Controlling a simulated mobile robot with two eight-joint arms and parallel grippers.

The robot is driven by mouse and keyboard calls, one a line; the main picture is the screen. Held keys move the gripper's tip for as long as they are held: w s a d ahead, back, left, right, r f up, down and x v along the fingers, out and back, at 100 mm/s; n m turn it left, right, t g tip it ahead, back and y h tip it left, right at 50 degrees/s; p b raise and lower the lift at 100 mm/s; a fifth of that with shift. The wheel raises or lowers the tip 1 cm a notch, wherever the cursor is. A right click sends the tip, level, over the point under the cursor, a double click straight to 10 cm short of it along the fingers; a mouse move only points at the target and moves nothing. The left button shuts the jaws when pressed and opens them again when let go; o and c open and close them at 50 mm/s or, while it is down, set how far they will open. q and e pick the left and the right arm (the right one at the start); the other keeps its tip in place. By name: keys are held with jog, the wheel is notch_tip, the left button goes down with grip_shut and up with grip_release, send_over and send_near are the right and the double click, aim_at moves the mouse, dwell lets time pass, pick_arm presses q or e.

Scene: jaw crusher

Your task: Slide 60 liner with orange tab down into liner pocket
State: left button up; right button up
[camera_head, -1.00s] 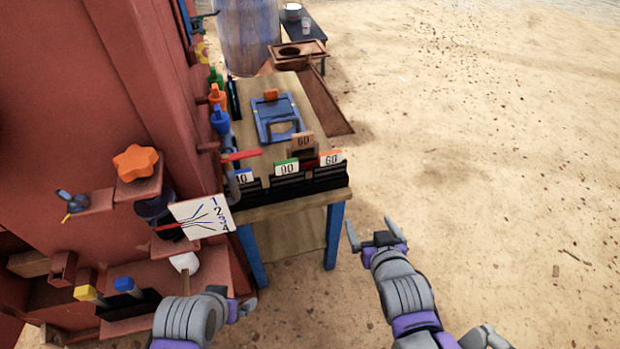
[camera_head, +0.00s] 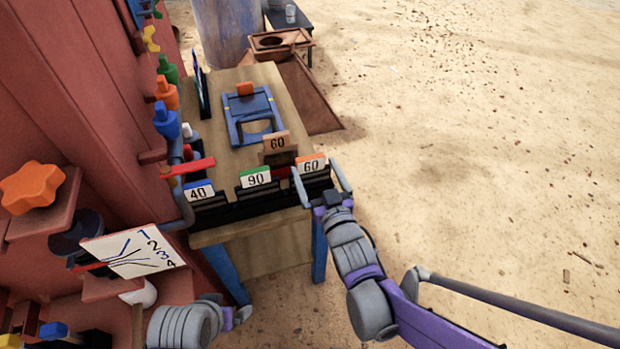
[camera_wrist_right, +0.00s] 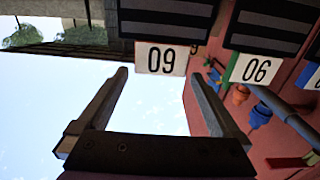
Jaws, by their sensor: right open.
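The 60 liner with the orange tab (camera_head: 311,163) stands in the right slot of a black rack (camera_head: 241,211) at the table's near edge. Its label shows upside down in the right wrist view (camera_wrist_right: 161,59). My right gripper (camera_head: 315,168) is open and empty, its fingers pointing toward this liner, one on each side of its label in the picture. I cannot make out which part is the liner pocket.
A green-tab 90 liner (camera_head: 255,178) and a blue-tab 40 liner (camera_head: 199,191) share the rack. A brown 60 block (camera_head: 277,143) stands behind, before a blue frame (camera_head: 250,115). The red machine (camera_head: 80,90) fills the left. Sandy ground right of the table is open.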

aim_at(311, 162)
jog(key=x, duration=0.4)
jog(key=shift+w+a+f+b, duration=0.15)
jog(key=shift+w+f+b, duration=0.05)
jog(key=shift+b, duration=0.1)
jog(key=shift+r, duration=0.1)
grip_shut()
